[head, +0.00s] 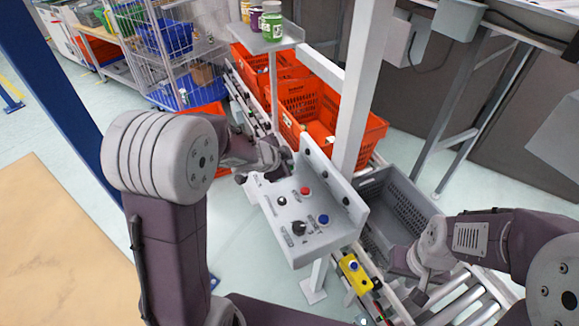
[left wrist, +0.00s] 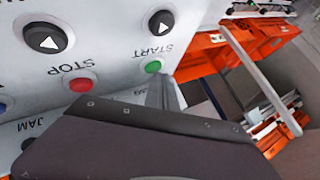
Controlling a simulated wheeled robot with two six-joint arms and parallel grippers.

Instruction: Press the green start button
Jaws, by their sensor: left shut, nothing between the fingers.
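The grey control panel (head: 300,222) stands on a post in the middle of the head view. In the left wrist view the green start button (left wrist: 153,67) sits beside the upside-down START label. In the head view my left gripper hides that button. My left gripper (left wrist: 166,88) is shut and empty, its tip just below and right of the green button in the picture; I cannot tell whether they touch. In the head view my left gripper (head: 284,160) is at the panel's far left end. My right gripper (head: 416,292) hangs over the conveyor, its fingers unclear.
The red STOP button (left wrist: 81,85) is beside the green one; a blue button (head: 323,219) and black knob (head: 299,228) are nearer. A yellow box with a blue button (head: 354,275) is on the conveyor rail. Orange totes (head: 300,97) and a grey tote (head: 410,207) stand behind.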

